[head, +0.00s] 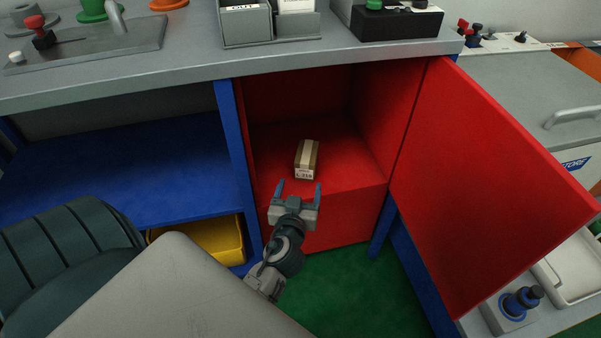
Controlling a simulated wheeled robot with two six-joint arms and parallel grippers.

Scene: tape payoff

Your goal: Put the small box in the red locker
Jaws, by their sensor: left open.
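The small box (307,157) is brown cardboard with a pale tape strip and a printed label on its near end. It lies on the floor of the red locker (375,135), near the front edge. The locker stands open under the workbench, its red door (485,180) swung out to the right. My left gripper (299,188) is open and empty just in front of the box, its two fingers pointing at it with a small gap between. My right gripper is not in view.
The grey bench top (190,75) overhangs the locker. A blue shelf (130,170) with a yellow bin (205,240) below is to the left. A blue post (236,160) borders the locker opening. Green floor (345,295) is clear in front.

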